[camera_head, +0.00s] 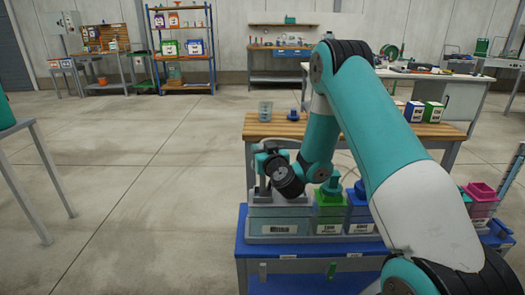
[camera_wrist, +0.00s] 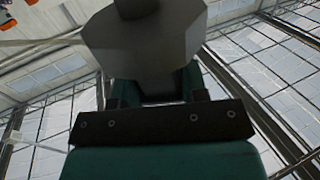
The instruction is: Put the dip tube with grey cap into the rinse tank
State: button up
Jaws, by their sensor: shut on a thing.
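My gripper (camera_wrist: 160,88) is shut on a grey faceted cap (camera_wrist: 145,45), which fills the top middle of the wrist view. This fits the dip tube's grey cap, but its tube cannot be made out. In the head view my wrist hangs over a grey tank (camera_head: 265,228) at the left end of a blue cart. This tank may be the rinse tank; its label is too small to read. My wrist and arm hide part of its top, so I cannot tell whether the tube is in it.
A green tank (camera_head: 328,213) and a blue tank (camera_head: 358,216) stand right of the grey tank on the blue cart (camera_head: 300,248). A pink container (camera_head: 482,198) is far right. Behind, a wooden table (camera_head: 270,128) holds a clear beaker (camera_head: 265,111) and boxes. Floor at left is largely clear.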

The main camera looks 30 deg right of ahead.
aim_at(264, 177)
jog(key=shift+f+b, duration=4.2)
jog(key=shift+f, duration=0.4)
jog(key=o, duration=1.3)
